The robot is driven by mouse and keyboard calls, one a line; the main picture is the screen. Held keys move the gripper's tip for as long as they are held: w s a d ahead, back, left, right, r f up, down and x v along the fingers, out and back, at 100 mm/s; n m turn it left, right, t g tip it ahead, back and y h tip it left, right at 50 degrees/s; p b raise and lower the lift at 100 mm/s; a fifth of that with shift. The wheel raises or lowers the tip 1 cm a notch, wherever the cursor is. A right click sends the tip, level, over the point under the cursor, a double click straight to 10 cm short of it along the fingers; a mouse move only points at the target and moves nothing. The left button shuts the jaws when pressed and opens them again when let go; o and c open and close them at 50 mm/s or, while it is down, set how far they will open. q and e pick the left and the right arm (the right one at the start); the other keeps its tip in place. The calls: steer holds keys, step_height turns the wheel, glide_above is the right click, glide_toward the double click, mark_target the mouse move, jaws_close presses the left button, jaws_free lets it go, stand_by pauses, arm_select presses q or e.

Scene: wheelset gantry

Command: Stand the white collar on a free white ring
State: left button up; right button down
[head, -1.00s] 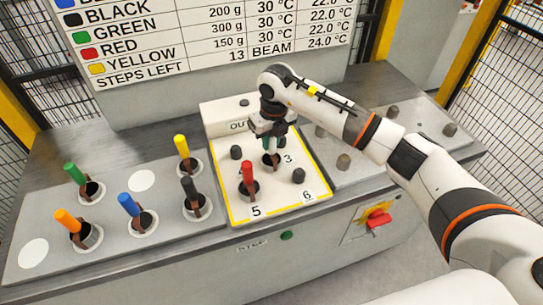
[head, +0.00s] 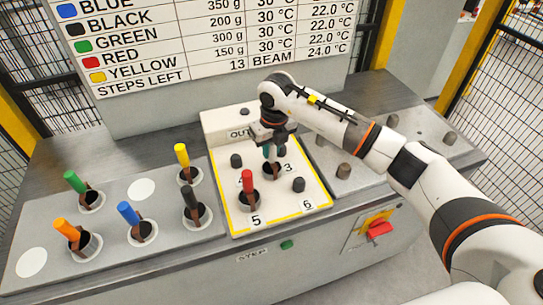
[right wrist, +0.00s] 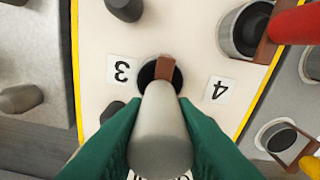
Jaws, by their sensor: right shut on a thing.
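The white collar (head: 272,170) stands on the cream panel (head: 229,190) between the labels 3 and 4. In the right wrist view its pale handle (right wrist: 160,130) rises between my fingers, with the brown bar and dark opening below. My right gripper (head: 274,150) is shut on this handle; its green fingers (right wrist: 160,140) lie on both sides. Whether the collar touches the panel is hard to tell. Two free white rings show on the grey left deck: one at the back (head: 141,189) and one at the front left (head: 31,262). My left gripper is not in view.
Collars with green (head: 75,182), orange (head: 66,230), blue (head: 128,213), black (head: 190,199) and yellow (head: 181,156) handles stand on the left deck. A red-handled collar (head: 247,183) stands close to my gripper. Dark pegs (head: 299,185) rise from the panel.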

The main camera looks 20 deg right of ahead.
step_height(320, 180, up, 9)
steer(key=shift+r+b, duration=0.15)
steer(key=shift+b, duration=1.05)
steer(key=shift+r, duration=0.75)
steer(key=shift+r+p, duration=1.45)
steer(key=shift+r, duration=0.65)
